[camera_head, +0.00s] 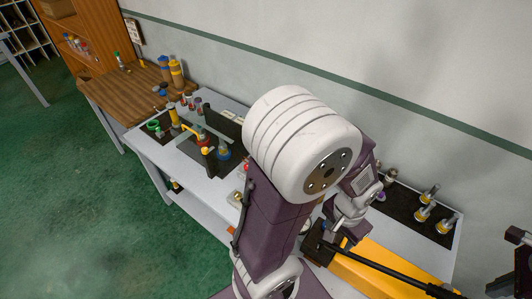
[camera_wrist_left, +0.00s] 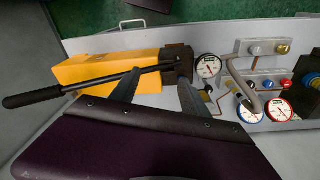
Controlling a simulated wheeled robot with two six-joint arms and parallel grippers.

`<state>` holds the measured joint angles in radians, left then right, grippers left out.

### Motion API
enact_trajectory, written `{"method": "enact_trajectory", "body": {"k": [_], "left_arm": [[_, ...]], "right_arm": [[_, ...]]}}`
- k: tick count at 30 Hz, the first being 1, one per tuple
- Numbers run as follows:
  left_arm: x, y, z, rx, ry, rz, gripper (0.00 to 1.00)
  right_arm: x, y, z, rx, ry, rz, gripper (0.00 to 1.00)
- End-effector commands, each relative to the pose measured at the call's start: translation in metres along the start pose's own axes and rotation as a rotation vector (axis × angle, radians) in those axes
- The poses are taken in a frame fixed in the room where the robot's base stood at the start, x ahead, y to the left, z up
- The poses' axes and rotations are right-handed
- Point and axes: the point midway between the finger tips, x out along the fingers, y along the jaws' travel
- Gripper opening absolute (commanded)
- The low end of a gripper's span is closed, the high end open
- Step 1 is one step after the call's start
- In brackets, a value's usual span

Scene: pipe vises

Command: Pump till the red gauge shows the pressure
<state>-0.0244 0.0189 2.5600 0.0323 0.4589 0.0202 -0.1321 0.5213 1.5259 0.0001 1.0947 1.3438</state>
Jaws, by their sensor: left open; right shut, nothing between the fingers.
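The yellow pump (camera_head: 365,268) lies on the bench at the lower right in the head view; it also shows in the left wrist view (camera_wrist_left: 82,70). Its long black handle (camera_wrist_left: 45,96) slants across the yellow body. My left gripper (camera_wrist_left: 158,84) is open, its fingertips at the handle near the dark pump bracket; I cannot tell whether they touch it. The red-rimmed gauge (camera_wrist_left: 280,109) is right of the gripper in the wrist view; its reading is too small to make out. My right gripper (camera_head: 512,238) is partly in view at the right edge, away from the pump.
A blue-rimmed gauge (camera_wrist_left: 250,109) stands beside the red one, and a black-rimmed gauge (camera_wrist_left: 208,66) by the pump. A bent grey pipe (camera_wrist_left: 240,84) runs near them. A dark panel (camera_head: 400,205) holds several metal fittings. My left arm covers the middle of the bench.

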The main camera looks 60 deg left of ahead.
Motion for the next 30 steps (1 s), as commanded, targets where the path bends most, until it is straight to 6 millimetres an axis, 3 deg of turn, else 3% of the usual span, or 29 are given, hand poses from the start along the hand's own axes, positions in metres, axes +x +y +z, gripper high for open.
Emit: {"method": "enact_trajectory", "body": {"k": [8, 21, 30], "left_arm": [[0.013, 0.0, 0.001, 0.0, 0.0, 0.0, 0.54], [0.07, -0.001, 0.007, 0.0, 0.0, 0.0, 0.54], [0.073, -0.001, 0.007, 0.0, 0.0, 0.0, 0.54]], "right_arm": [[0.014, 0.001, -0.001, 0.001, 0.0, 0.0, 0.0], [0.072, 0.001, 0.0, 0.001, 0.0, 0.0, 0.0], [0.075, 0.001, -0.001, 0.001, 0.0, 0.0, 0.0]]}}
